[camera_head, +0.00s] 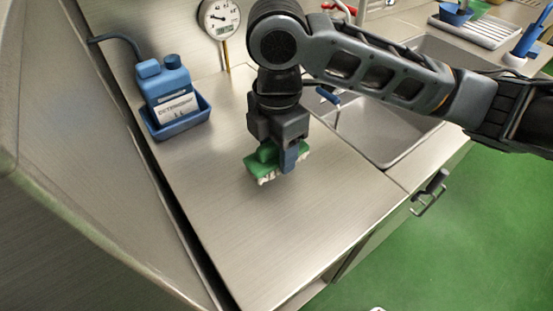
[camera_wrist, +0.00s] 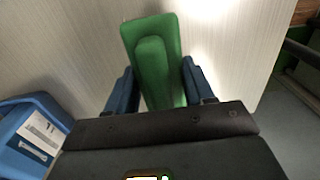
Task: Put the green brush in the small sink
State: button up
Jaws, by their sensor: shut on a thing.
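The green brush (camera_head: 262,160) with pale bristles facing down is at my gripper (camera_head: 288,160), over the steel counter left of the sink. My gripper is shut on the brush. In the wrist view, the brush (camera_wrist: 153,70) lies between the two blue fingers of my gripper (camera_wrist: 158,88). I cannot tell whether the bristles touch the counter. A steel sink basin (camera_head: 385,145) is to the right of the brush, partly hidden behind my arm. Basin edges also show beyond the arm; I cannot tell whether these belong to a second sink.
A blue detergent bottle (camera_head: 166,85) stands in a blue tray (camera_head: 183,132) at the left. A round dial gauge (camera_head: 220,18) is at the back. A blue-handled tool (camera_head: 327,95) is by the basin's left edge. The front counter (camera_head: 290,235) is clear.

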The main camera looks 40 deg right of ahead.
aim_at(276, 165)
jog(key=shift+a+f, duration=0.1)
jog(key=shift+f, duration=1.95)
jog(key=shift+f, duration=0.2)
jog(key=o, duration=1.2)
jog(key=shift+r, duration=0.1)
